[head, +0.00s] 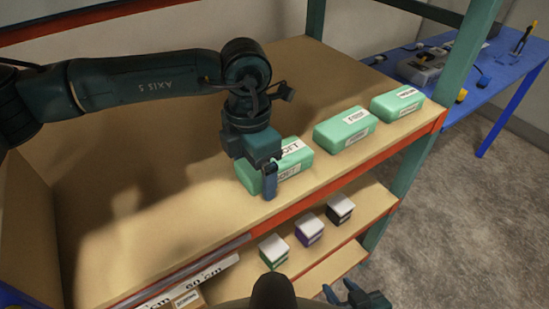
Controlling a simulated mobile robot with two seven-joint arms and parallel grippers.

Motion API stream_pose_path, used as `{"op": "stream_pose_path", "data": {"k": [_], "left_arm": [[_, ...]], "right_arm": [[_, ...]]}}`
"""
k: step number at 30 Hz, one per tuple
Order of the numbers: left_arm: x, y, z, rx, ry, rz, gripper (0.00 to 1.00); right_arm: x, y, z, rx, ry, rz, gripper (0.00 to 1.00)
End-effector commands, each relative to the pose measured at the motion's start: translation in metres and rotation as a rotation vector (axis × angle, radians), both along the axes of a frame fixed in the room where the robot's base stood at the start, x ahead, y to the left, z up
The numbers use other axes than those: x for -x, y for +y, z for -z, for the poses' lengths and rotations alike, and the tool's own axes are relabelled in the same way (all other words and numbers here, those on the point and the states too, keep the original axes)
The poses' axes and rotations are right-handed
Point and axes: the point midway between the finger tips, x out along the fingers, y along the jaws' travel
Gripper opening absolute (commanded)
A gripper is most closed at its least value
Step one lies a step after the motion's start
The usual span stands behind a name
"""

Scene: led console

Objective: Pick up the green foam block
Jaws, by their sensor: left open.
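Three green foam blocks with white labels lie in a row on the top shelf. The nearest green block (291,172) reads "OFT" on the visible part of its label. The middle green block (345,129) and the far green block (397,103) stand apart from it to the right. My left gripper (262,172) points down at the left part of the nearest block, one finger in front of its near side. The other finger is hidden, and I cannot tell whether it touches the block. My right gripper (345,293) is low at the bottom edge, its fingers apart and empty.
The wooden shelf (130,235) has an orange front edge and is bare at left. Below, the lower shelf holds several small boxes, including a black one (339,208) and a purple one (309,227). A green post (405,170) stands at right, with a blue table (490,85) behind.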

Motion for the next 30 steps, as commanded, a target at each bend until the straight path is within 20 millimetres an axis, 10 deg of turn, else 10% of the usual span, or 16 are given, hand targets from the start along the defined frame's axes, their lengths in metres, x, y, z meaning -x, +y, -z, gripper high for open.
{"op": "stream_pose_path", "data": {"k": [6,23,30], "left_arm": [[0.0001,0.0001,0.001,0.001,-0.001,0.0,0.85],[0.0001,0.0001,0.0006,0.001,0.001,0.0,0.39],[0.0001,0.0001,0.0002,0.001,0.001,0.0,0.38]], "right_arm": [[0.0001,-0.0002,0.0008,0.001,0.001,0.001,0.36],[0.0,-0.0003,0.0007,0.002,0.001,0.0,0.36],[-0.0001,-0.0004,0.0007,0.002,0.001,0.0,0.36]]}}
